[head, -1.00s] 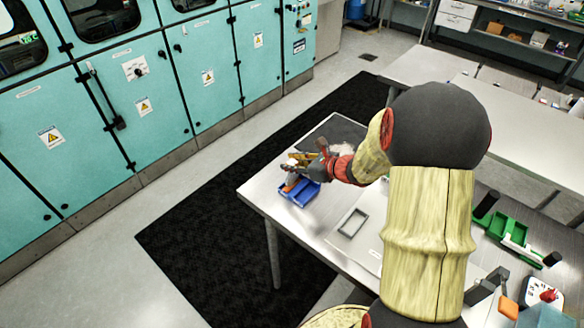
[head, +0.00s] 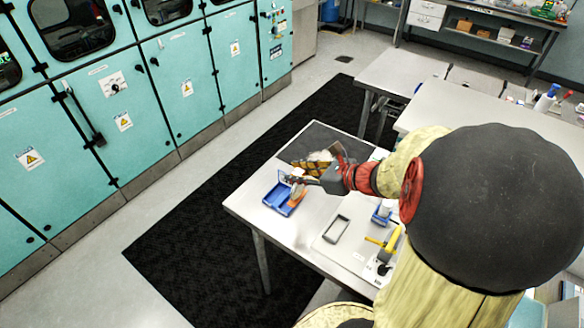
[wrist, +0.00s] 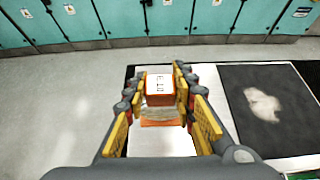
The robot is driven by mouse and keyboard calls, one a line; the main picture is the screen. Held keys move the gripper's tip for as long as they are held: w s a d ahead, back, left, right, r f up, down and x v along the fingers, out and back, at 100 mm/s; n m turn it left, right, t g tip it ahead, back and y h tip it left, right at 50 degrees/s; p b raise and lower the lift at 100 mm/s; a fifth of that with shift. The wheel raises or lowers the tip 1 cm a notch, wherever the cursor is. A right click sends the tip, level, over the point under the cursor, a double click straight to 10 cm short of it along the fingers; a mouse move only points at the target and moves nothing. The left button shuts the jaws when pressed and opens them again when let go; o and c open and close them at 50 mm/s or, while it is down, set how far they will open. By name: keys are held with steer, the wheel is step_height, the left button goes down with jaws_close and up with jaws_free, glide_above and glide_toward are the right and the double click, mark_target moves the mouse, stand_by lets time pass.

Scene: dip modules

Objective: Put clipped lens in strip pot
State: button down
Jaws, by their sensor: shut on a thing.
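My gripper (head: 306,180) is over the near-left part of the table in the head view. In the wrist view my gripper (wrist: 160,76), with yellow-padded fingers, is closed around a small orange piece with a white, black-marked face (wrist: 161,89), which I take to be the clipped lens. A pale band and more orange show below it. A blue open bin (head: 272,197) sits just left of and below the gripper in the head view, with something orange at its right side. I cannot tell for sure which container is the strip pot.
A dark mat (head: 318,142) with a pale patch lies behind the gripper; the mat also shows in the wrist view (wrist: 290,125). A grey rectangular frame (head: 336,229), a small blue bin (head: 382,212) and a yellow-handled tool (head: 384,243) lie to the right. Teal cabinets stand beyond the floor.

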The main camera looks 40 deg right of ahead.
steer(key=shift+s+r, duration=0.2)
steer(key=shift+s, duration=0.3)
